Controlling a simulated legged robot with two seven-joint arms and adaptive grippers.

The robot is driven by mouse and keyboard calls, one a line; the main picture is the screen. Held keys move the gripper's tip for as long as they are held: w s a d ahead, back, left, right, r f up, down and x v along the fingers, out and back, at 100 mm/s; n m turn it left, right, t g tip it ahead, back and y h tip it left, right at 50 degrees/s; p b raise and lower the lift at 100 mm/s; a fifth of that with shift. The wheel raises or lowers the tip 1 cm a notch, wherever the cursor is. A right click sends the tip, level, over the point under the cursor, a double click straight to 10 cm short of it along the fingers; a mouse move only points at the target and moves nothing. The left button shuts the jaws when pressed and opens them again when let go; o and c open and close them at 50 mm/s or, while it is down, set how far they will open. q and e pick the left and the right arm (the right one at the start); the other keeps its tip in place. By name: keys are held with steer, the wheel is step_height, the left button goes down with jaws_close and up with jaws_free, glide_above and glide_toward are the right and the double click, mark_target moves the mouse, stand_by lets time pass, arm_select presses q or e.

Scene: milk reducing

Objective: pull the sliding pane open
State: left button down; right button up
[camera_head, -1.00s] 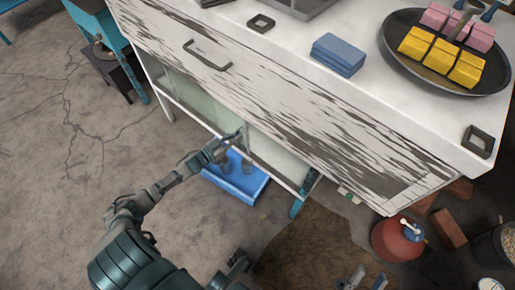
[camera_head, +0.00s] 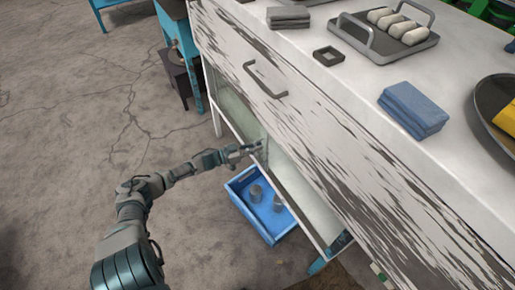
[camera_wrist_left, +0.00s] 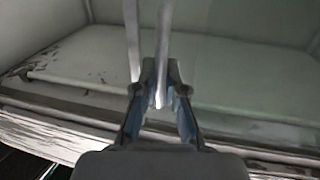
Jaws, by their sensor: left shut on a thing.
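The sliding pane (camera_head: 240,112) is a pale greenish glass panel in the low opening of the white cabinet (camera_head: 300,150). Its upright edge strip (camera_wrist_left: 164,45) shows as a light bar in the left wrist view, beside a second light bar (camera_wrist_left: 132,40). My left gripper (camera_head: 258,148) reaches in from the left to this edge. In the left wrist view the fingers of my left gripper (camera_wrist_left: 162,82) are closed around the right-hand bar. The exact contact is partly hidden between the fingers. My right gripper is not in view.
A blue tray (camera_head: 245,218) with grey cups (camera_head: 256,193) lies low beneath the gripper. A drawer handle (camera_head: 265,80) juts out above. A blue cloth stack (camera_head: 413,110) and a grey tray (camera_head: 385,45) stand on top.

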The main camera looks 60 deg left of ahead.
arm_select(q)
steer(key=c, duration=1.2)
jaws_free()
steer(key=shift+s+a+f, duration=0.1)
steer(key=shift+s+f, duration=0.15)
steer(key=shift+f, duration=0.3)
steer(key=shift+c, duration=0.2)
steer(key=shift+w+r, duration=0.1)
steer(key=shift+r, duration=0.05)
steer(key=shift+r, duration=0.1)
steer(key=v, duration=1.2)
steer(key=shift+a, duration=0.1)
